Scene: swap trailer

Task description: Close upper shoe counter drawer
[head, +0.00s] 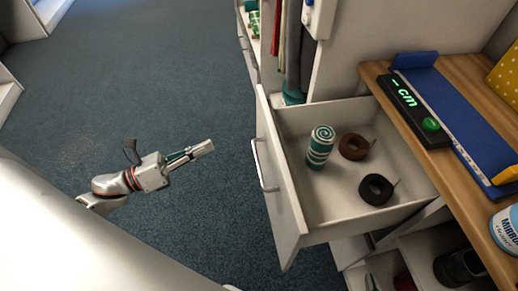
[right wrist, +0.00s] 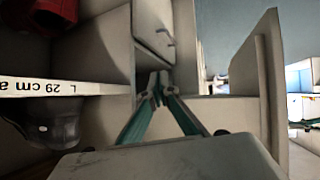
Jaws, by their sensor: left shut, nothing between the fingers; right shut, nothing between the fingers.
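The upper shoe counter drawer (head: 320,214) is pulled far out in the head view, with a white front and a metal handle (head: 264,168). Inside it lie a teal-and-white striped roll (head: 320,147), a brown coil (head: 354,147) and a black coil (head: 376,190). My left gripper (head: 208,147) is shut and empty over the floor, left of the drawer front and apart from it. My right gripper (right wrist: 158,88) shows only in the right wrist view, shut and empty near pale cabinet panels. A tall pale panel (right wrist: 264,85) stands to its right. I cannot tell whether it touches anything.
The wooden counter top (head: 455,165) holds a blue foot-measuring board (head: 450,120) with a display and a can (head: 508,230). Shoe shelves are below the drawer. A shelf labelled 29 cm (right wrist: 60,88) is left in the wrist view. The blue carpet (head: 150,80) has free room.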

